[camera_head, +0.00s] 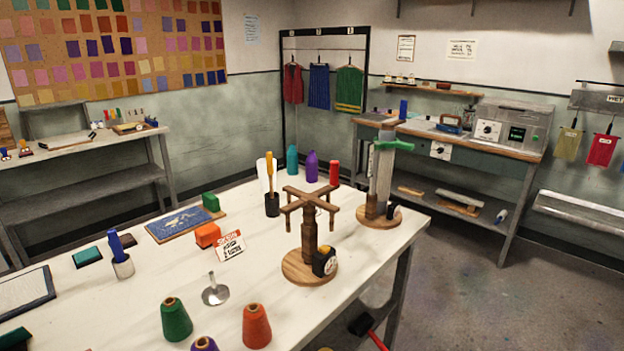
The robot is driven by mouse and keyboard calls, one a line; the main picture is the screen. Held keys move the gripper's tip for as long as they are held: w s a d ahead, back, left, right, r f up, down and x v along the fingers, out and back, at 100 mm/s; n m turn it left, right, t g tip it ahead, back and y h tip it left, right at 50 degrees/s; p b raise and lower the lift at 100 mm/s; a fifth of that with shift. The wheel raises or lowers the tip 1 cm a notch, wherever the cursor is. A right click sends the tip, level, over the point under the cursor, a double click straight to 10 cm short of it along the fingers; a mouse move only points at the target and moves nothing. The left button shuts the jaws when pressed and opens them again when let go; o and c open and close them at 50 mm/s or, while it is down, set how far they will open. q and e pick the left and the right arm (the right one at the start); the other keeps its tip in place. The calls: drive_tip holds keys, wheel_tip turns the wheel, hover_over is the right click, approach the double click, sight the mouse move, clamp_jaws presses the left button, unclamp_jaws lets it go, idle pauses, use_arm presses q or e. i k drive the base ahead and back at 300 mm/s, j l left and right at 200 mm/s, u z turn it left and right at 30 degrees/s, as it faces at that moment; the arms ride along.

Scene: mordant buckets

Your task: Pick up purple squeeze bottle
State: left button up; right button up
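The purple squeeze bottle (311,168) stands upright at the back of the white table, between a teal bottle (292,161) on its left and a shorter red bottle (334,173) on its right. Neither of my grippers is in view.
On the white table (185,262), a dark cup with an orange-handled tool (271,190) stands left of the bottles. A wooden-based stand with a green top (382,180) stands to their right. Thread cones (256,326) occupy the front. Bare tabletop lies between items.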

sight(311, 161)
drive_tip(key=k+j+u, duration=0.15)
drive_tip(key=k+u, duration=0.3)
drive_tip(key=k, duration=0.15)
drive_tip(key=u, duration=1.75)
drive_tip(key=l+u, duration=0.35)
drive_tip(key=k+l+u, duration=0.15)
drive_tip(key=l+u, duration=0.2)
drive_tip(key=k+l+u, duration=0.1)
drive_tip(key=l+u, duration=0.2)
drive_tip(key=k+l, duration=0.25)
drive_tip(key=l, duration=0.2)
drive_tip(key=k+l, duration=0.2)
drive_tip(key=l, duration=0.25)
drive_tip(key=k+l, duration=0.25)
drive_tip(key=l, duration=0.15)
drive_tip(key=k+l, duration=0.2)
drive_tip(key=l, duration=0.25)
drive_tip(key=k+l, duration=0.25)
drive_tip(key=l, duration=0.2)
drive_tip(key=k+l, duration=0.2)
drive_tip(key=l, duration=0.25)
drive_tip(key=k+l, duration=0.25)
drive_tip(key=l, duration=0.15)
drive_tip(key=k+l, duration=0.2)
drive_tip(key=l, duration=0.25)
